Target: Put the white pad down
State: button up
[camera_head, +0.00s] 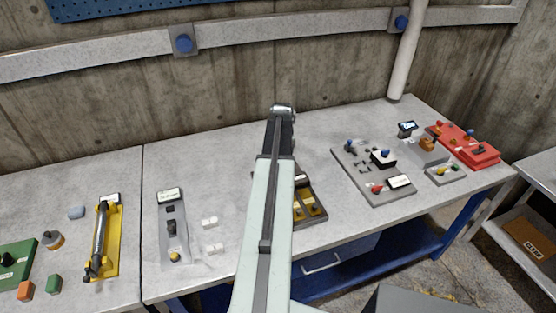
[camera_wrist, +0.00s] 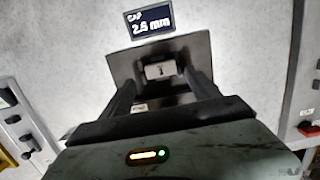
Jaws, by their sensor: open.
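In the wrist view my gripper (camera_wrist: 162,84) is open, its two dark fingers apart over a dark square plate (camera_wrist: 190,52). A small pale block (camera_wrist: 159,71) with a dark mark, possibly the white pad, sits on the plate between the fingertips. I see a gap on both sides of it, and it looks unheld. A small pale piece (camera_wrist: 140,107) shows lower, near the left finger. In the head view my arm hides the plate. Two small white blocks (camera_head: 210,222) lie on the bench left of my arm; I cannot tell if either is a pad.
A display (camera_wrist: 152,21) reading "GAP 2.5 mm" stands behind the plate. Grey panels flank it at the left (camera_wrist: 25,130) and right (camera_wrist: 307,85). In the head view a grey board (camera_head: 372,172) and red case (camera_head: 466,145) lie to the right. The bench behind the white blocks is clear.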

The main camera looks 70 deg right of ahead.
notch_tip(320, 180, up, 9)
jog(key=p, duration=0.6)
jog(key=shift+s+a+f+p, duration=0.2)
jog(key=shift+s+a+p, duration=0.15)
jog(key=shift+a+p, duration=0.05)
jog(key=shift+w, duration=0.1)
jog(key=w+a+n, duration=2)
jog(key=w+a, duration=0.6)
jog(key=w+a+n, duration=0.3)
jog(key=a+n, duration=1)
jog(key=a, duration=0.7)
jog(key=w+a+n+g+y, duration=0.1)
jog(key=w+a+n, duration=0.2)
jog(key=a+n, duration=1)
jog(key=a, duration=0.7)
jog(key=shift+w+f, duration=0.15)
